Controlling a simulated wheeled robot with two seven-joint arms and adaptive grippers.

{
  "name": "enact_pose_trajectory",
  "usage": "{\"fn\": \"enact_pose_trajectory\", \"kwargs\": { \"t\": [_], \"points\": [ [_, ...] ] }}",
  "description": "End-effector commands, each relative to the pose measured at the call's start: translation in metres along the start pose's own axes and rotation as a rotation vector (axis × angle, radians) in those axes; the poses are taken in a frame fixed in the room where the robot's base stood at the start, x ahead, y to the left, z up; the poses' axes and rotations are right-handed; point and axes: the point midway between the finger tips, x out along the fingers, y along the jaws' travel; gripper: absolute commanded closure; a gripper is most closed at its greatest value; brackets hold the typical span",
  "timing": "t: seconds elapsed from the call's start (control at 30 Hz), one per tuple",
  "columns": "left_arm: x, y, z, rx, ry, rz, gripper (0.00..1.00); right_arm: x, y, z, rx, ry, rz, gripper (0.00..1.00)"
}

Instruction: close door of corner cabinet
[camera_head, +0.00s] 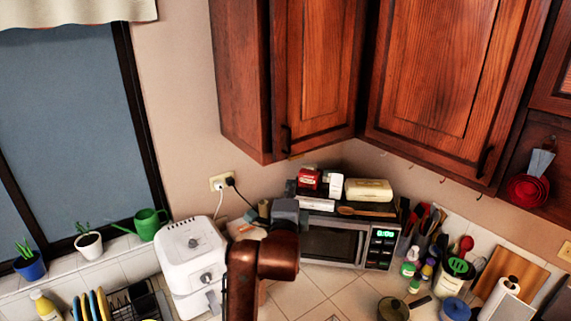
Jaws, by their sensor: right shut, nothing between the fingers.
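Two dark red-brown wooden wall cabinets meet at the corner at the top. The left one has a narrow panelled door (318,70) with a dark handle (286,139) low on its left side. The right one has a wider door (432,75) with a dark handle (484,161) low on its right side. Neither door stands clearly open, and a small gap would be hard to tell. My right gripper (285,209) is shut and empty in front of the microwave's left end, below the left cabinet and apart from both doors. My left gripper is out of view.
A white appliance (190,262) stands left of my right arm. Utensils and jars crowd the counter on the right. Between cabinets and microwave, the wall is mostly bare.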

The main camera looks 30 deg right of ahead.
Motion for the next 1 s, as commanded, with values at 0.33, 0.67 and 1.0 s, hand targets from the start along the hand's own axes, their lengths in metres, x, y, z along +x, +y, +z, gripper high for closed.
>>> {"fn": "enact_pose_trajectory", "kwargs": {
  "t": [0.33,0.67,1.0],
  "points": [
    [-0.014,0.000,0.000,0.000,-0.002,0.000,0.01,0.034,-0.013,-0.002,0.030,0.010,-0.011,1.00],
    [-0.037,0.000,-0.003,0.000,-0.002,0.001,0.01,0.101,-0.013,-0.002,0.029,0.008,-0.010,1.00],
    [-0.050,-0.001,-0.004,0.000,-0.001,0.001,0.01,0.125,-0.012,0.026,0.031,0.005,-0.010,1.00]
  ]
}}
